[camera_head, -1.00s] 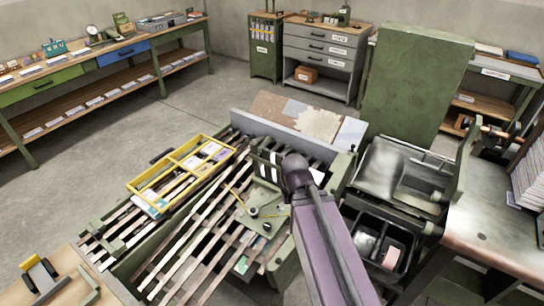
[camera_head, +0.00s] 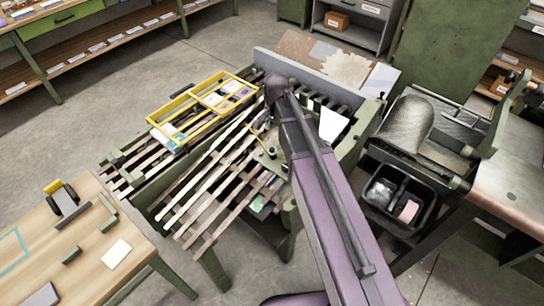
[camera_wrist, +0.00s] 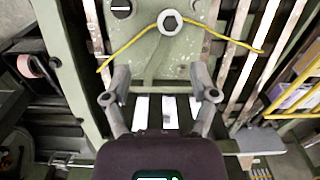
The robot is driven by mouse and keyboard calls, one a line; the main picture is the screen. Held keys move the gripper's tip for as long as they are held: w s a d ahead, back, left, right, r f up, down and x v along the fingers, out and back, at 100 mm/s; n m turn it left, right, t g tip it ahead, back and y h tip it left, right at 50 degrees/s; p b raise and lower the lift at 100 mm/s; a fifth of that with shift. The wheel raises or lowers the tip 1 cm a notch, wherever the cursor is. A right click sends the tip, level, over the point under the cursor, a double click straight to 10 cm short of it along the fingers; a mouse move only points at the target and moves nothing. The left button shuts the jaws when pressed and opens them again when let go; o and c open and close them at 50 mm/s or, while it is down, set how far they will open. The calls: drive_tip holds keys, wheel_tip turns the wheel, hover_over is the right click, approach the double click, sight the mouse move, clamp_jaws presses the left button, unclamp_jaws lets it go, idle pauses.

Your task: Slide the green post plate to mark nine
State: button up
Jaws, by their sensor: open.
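The green post plate (camera_wrist: 150,50) lies on the slatted bench in the wrist view. It carries a round post with a hexagonal top (camera_wrist: 170,22) and a yellow cord to both sides. In the head view part of the plate (camera_head: 268,158) shows left of my purple arm, on the slats. My gripper (camera_wrist: 160,78) is open, with its fingers spread above the plate's near edge and nothing visible between them. In the head view my arm hides the fingers. I cannot read mark nine in either view.
A yellow divided tray (camera_head: 205,108) sits on the bench's left side. A wooden table (camera_head: 75,245) stands at lower left. A black bin (camera_head: 397,198) and a grey machine (camera_head: 405,125) stand right of the bench. Open floor lies left of the bench.

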sight(272, 149)
drive_tip(key=shift+w+a+f+m, duration=0.15)
drive_tip(key=shift+w+a+m, duration=0.25)
drive_tip(key=shift+w+a, duration=0.15)
drive_tip(key=shift+f, duration=0.15)
wheel_tip(272, 149, down, 14)
drive_tip(key=b, duration=1.4)
drive_tip(key=shift+r, duration=0.25)
drive_tip(key=shift+s, duration=0.1)
clamp_jaws()
